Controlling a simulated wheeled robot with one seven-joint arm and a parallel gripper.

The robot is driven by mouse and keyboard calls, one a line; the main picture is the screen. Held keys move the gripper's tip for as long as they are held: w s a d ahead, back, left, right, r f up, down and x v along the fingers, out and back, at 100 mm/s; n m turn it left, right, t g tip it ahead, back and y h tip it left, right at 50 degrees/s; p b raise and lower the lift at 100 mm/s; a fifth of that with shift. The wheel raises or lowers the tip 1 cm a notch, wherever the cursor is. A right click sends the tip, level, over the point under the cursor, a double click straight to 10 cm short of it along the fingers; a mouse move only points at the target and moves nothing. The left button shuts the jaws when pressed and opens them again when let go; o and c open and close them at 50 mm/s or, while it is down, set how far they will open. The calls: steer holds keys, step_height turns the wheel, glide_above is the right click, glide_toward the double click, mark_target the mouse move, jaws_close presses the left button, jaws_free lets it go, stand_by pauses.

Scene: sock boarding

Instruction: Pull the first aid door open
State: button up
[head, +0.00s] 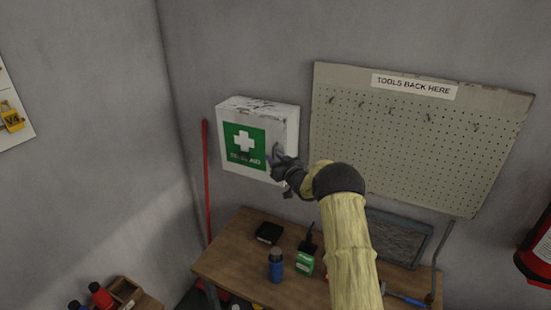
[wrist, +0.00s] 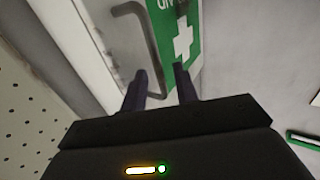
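The white first aid cabinet (head: 258,106) hangs on the wall, with a green cross sign (head: 245,146) on its front door. The door looks shut. My gripper (head: 277,157) is at the right side of the door front in the head view. In the wrist view my gripper (wrist: 160,84) is open, its two dark fingers apart. The grey bar handle (wrist: 150,40) of the door runs down between the fingertips. I cannot tell whether a finger touches it. The green sign also shows in the wrist view (wrist: 183,40), just beyond the right finger.
A pegboard (head: 420,135) hangs right of the cabinet. A wooden workbench (head: 235,270) below holds a blue bottle (head: 276,265), a black box (head: 269,232) and a green-and-white container (head: 305,263). A red pole (head: 206,180) leans at the left. The space before the door is clear.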

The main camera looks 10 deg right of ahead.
jaws_close()
steer(key=shift+a, duration=0.15)
